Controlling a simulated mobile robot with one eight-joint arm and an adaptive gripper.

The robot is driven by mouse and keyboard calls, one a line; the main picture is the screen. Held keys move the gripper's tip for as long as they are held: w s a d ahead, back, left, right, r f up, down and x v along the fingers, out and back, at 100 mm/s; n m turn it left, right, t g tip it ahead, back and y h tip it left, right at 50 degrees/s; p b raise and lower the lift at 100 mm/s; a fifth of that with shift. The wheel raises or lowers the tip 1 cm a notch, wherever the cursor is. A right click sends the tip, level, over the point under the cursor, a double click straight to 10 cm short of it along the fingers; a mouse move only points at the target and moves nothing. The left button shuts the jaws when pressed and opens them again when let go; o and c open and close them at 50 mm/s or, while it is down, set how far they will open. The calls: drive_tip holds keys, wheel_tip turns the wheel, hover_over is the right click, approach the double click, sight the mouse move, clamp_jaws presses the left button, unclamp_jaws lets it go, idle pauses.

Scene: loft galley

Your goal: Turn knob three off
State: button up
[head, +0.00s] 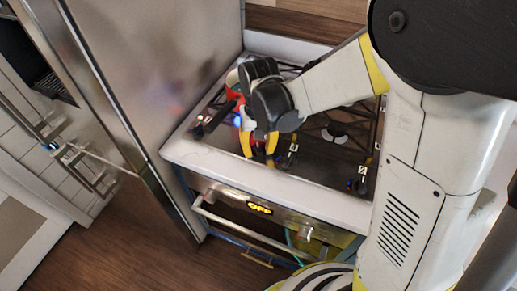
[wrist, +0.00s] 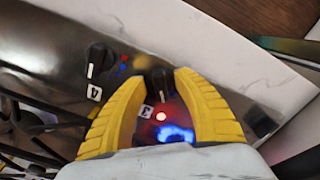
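Knob three (wrist: 160,82) is a dark knob with a pale pointer line, beside a label "3" and a lit red light (wrist: 161,116). In the wrist view it sits between the yellow fingertips of my gripper (wrist: 158,82). The gripper is open around it, the right finger very close; contact cannot be told. In the head view my gripper (head: 258,145) reaches down over the cooktop's front strip and hides the knob. Knob four (wrist: 97,60), with a label "4" and a white pointer, is to the left in the wrist view.
Another dark knob (wrist: 261,120) lies right of the fingers. The cooktop's pale rim (head: 200,157) runs along the front. Black grates lie behind the gripper, with a red object (head: 233,95) partly hidden. An oven display (head: 259,208) reads "OFF". A steel fridge (head: 150,70) stands close left.

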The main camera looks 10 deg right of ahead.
clamp_jaws()
drive_tip(key=shift+m, duration=0.4)
drive_tip(key=m, duration=0.2)
drive_tip(key=shift+a+m, duration=0.1)
drive_tip(key=shift+m, duration=2.1)
